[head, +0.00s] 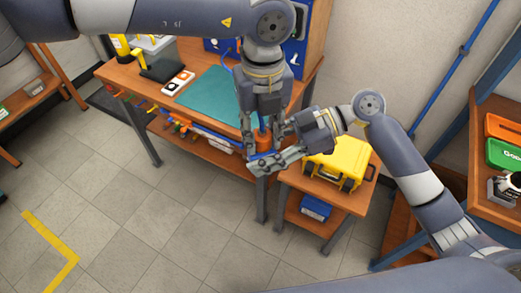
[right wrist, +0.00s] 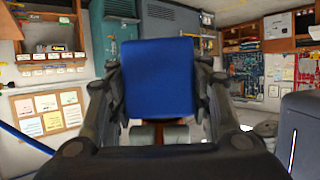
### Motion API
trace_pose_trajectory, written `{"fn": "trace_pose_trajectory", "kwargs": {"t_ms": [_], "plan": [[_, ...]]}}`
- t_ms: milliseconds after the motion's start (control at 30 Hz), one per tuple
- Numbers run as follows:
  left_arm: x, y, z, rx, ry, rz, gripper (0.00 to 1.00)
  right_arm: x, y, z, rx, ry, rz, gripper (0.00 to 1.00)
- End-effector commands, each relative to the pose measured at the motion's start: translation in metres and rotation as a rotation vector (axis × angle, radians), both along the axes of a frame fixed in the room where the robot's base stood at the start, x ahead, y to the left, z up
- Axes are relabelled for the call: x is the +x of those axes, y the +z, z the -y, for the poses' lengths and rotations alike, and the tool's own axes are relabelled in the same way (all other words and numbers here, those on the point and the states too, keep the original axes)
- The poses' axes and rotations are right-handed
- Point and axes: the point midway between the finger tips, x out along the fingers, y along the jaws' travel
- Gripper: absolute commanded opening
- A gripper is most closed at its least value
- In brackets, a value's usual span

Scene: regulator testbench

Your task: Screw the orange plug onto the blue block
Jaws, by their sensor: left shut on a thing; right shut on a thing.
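The orange plug (head: 263,142) is between the fingers of my left gripper (head: 262,132), which points down from above and is shut on it. The blue block (head: 262,156) is directly below the plug, partly hidden by fingers. My right gripper (head: 268,157) reaches in from the right and is shut on the block. In the right wrist view, the blue block (right wrist: 158,78) fills the gap between the two fingers, one on each side. The plug and block look touching or nearly so in the head view; I cannot tell whether the threads are engaged.
A workbench with a green mat (head: 212,98) stands behind the grippers. A small side table (head: 322,199) carries a yellow case (head: 340,160) just right of them. A shelf with orange and green bins (head: 505,152) is at far right. The floor in front is clear.

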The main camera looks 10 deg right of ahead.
Motion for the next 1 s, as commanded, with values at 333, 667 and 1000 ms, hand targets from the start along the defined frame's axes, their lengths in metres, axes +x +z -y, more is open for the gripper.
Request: {"fn": "trace_pose_trajectory", "kwargs": {"t_ms": [333,667,1000], "plan": [[-0.0001,0.0001,0.0003,-0.005,-0.281,-0.003,0.02,0.0,0.0011,-0.0004,0.002,0.0,0.001,0.0],[0.0002,0.0002,0.0002,-0.003,-0.289,-0.002,0.42,0.0,0.001,-0.0004,0.002,0.0,0.001,0.0],[0.0002,0.0002,0.0001,-0.003,-0.287,-0.002,0.51,0.0001,0.0011,-0.0003,0.002,0.0,0.001,0.0]]}}
